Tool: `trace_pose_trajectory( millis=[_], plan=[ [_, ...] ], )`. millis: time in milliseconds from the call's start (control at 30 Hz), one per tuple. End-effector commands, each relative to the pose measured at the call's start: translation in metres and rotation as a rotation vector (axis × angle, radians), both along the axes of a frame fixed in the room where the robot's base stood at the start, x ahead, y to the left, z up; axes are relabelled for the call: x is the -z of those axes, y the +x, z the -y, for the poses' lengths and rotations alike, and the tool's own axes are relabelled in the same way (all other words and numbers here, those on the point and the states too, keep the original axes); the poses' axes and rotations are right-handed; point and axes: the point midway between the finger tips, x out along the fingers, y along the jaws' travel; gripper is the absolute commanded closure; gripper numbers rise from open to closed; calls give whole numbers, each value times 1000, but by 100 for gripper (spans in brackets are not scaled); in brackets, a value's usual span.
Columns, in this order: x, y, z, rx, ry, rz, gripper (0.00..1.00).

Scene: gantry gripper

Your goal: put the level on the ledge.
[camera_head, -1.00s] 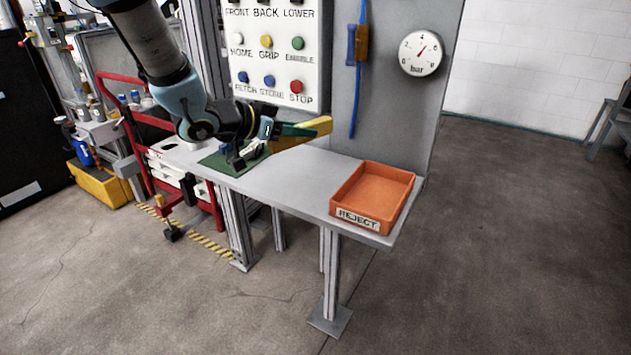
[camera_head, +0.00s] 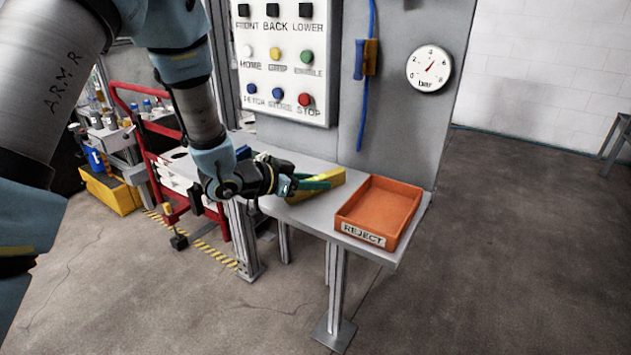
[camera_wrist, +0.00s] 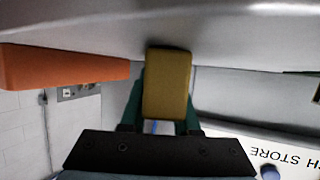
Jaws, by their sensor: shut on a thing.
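The level is a yellow bar (camera_head: 327,179) held out ahead of my gripper (camera_head: 308,184) in the head view. My gripper is shut on it, with green fingers on either side. The wrist view shows the yellow level (camera_wrist: 167,84) end-on between the fingers, with a small blue and white patch near the palm. The ledge (camera_head: 306,222) is the grey shelf in front of the panel. The level is over or close to the ledge, left of the orange tray; I cannot tell whether it touches.
An orange tray marked REJECT (camera_head: 362,236) stands on the right end of the ledge. A button panel (camera_head: 284,60) and a gauge (camera_head: 428,68) are on the wall behind, with a blue cable (camera_head: 367,100) hanging. A red cart (camera_head: 135,115) stands at the left.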

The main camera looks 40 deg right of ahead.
Motion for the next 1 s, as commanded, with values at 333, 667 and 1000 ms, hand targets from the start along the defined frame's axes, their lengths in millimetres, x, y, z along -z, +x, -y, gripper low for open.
trace_pose_trajectory(
  millis=[333, 667, 1000],
  plan=[
    [2, 0, 0, 0, 0, 0, 58],
    [2, 0, 0, 0, 0, 0, 40],
    [-10, 5, -26, -4, 0, 1, 40]
  ],
)
